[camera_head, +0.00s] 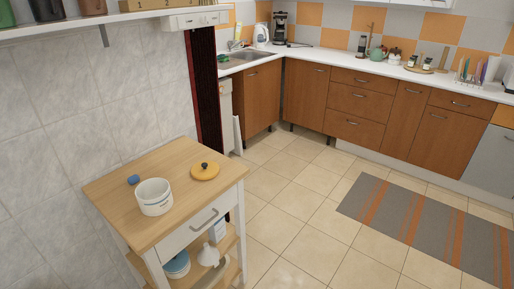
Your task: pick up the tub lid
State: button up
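The tub lid (205,172) is a round yellow-orange disc with a dark knob on top. It lies flat on the wooden top of a small kitchen cart (185,215), near the far right part of that top. A white tub (154,198) stands open and upright on the cart, to the left and nearer than the lid, apart from it. My gripper is not in view.
A small blue object (133,180) lies on the cart behind the tub. The cart's lower shelves hold a blue-and-white container (177,264) and other items. A wall shelf (110,17) hangs above. Tiled floor (285,215) is clear right of the cart, up to a striped rug (430,225).

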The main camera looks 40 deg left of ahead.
aim_at(207, 169)
jog(key=u, duration=0.4)
jog(key=i, duration=1.5)
jog(key=u, duration=1.55)
jog(key=i, duration=1)
jog(key=u, duration=1.05)
jog(key=i, duration=0.4)
jog(key=u, duration=0.15)
